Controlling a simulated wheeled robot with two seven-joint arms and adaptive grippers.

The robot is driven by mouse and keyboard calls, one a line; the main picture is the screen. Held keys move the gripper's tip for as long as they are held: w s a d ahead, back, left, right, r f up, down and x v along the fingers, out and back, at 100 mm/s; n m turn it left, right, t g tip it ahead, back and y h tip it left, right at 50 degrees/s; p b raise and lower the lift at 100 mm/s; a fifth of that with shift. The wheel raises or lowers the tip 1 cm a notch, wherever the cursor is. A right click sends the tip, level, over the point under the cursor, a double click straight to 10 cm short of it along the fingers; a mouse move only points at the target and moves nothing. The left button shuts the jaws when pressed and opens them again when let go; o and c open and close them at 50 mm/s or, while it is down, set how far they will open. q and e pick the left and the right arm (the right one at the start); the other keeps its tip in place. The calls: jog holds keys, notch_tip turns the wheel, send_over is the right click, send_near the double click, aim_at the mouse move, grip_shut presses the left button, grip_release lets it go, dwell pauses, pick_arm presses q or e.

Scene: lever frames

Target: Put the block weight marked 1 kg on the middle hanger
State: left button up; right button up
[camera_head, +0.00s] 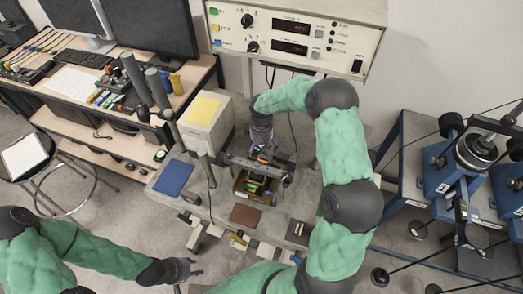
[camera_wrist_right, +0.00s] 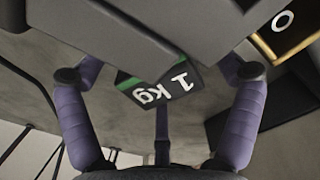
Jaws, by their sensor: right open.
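The block weight marked 1 kg (camera_wrist_right: 160,88) is dark with a green stripe. In the right wrist view it lies between my spread purple fingers, with no clear contact. My right gripper (camera_head: 262,152) is over the middle of the grey bench in the head view, and it is open. A block with a green stripe (camera_head: 252,187) shows just below it there, by a tray. My left gripper (camera_head: 185,269) is low at the bottom left, away from the bench; its finger opening is too small to judge. Dark discs such as this one (camera_head: 418,230) hang at the lever frames; I cannot tell which is the middle hanger.
Blue lever frames (camera_head: 437,180) with long rods stand at the right. A blue pad (camera_head: 174,178) and a brown pad (camera_head: 245,215) lie on the grey bench. A control panel (camera_head: 290,35) is behind it. A desk and a stool (camera_head: 24,157) are at the left.

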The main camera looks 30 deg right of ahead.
jog(key=shift+f, duration=0.3)
grip_shut()
jog(key=shift+w+r, duration=0.1)
jog(key=shift+r, duration=0.1)
